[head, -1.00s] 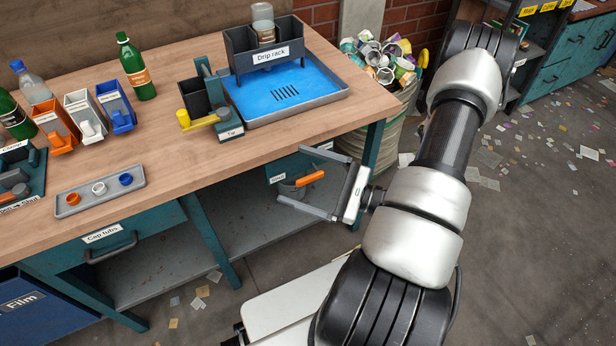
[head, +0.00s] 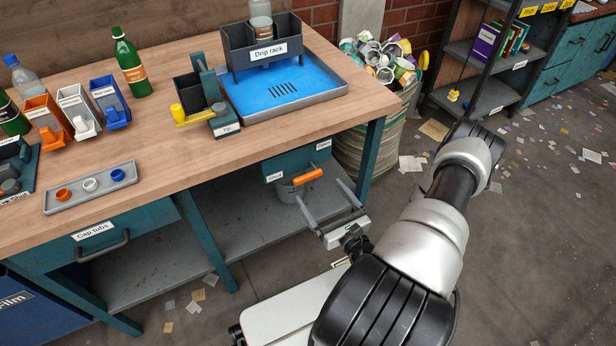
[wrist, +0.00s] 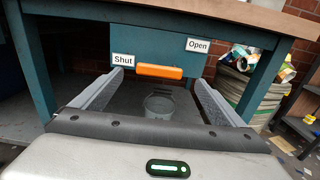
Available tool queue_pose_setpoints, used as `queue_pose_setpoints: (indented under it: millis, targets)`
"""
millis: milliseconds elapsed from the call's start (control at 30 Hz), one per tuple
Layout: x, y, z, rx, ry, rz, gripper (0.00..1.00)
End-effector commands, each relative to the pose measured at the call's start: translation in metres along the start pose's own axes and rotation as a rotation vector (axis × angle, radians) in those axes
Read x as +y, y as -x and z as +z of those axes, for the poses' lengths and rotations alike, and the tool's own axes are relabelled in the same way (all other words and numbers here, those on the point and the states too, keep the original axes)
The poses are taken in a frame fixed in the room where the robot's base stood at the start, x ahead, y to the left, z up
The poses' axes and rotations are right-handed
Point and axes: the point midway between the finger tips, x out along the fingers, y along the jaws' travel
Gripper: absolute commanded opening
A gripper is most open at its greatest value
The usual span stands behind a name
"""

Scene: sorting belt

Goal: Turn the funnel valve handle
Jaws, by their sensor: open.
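The orange valve handle (head: 308,177) sits under the bench top, in front of a teal panel (wrist: 150,42). In the wrist view the handle (wrist: 158,72) lies nearly level, between the "Shut" label (wrist: 123,60) at its left and the "Open" label (wrist: 197,45) above its right end. A grey round spout or cup (wrist: 158,106) shows below it. My gripper (head: 320,189) is open and empty, fingers pointing toward the handle. In the wrist view the handle shows between the fingertips (wrist: 160,80), seemingly beyond them; I see no contact.
The bench top (head: 200,160) overhangs the handle, and a teal leg (head: 371,155) stands to its right. A lower shelf (head: 240,225) lies beneath. A bin of crushed cans (head: 385,60) stands behind the right leg. Open floor with scraps lies to the right.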

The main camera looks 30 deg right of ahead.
Motion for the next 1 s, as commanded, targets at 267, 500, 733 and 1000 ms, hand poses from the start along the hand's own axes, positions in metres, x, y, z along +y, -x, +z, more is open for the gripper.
queue_pose_setpoints:
  millis: [267,500,733,1000]
  targets:
    - [0.001,-0.058,0.000,-0.002,0.003,0.004,0.93]
    - [0.000,-0.083,0.000,-0.001,0.002,0.002,0.93]
    - [0.000,-0.087,0.000,0.000,0.002,0.002,0.93]
    - [0.000,-0.086,0.000,0.000,0.001,0.002,0.66]
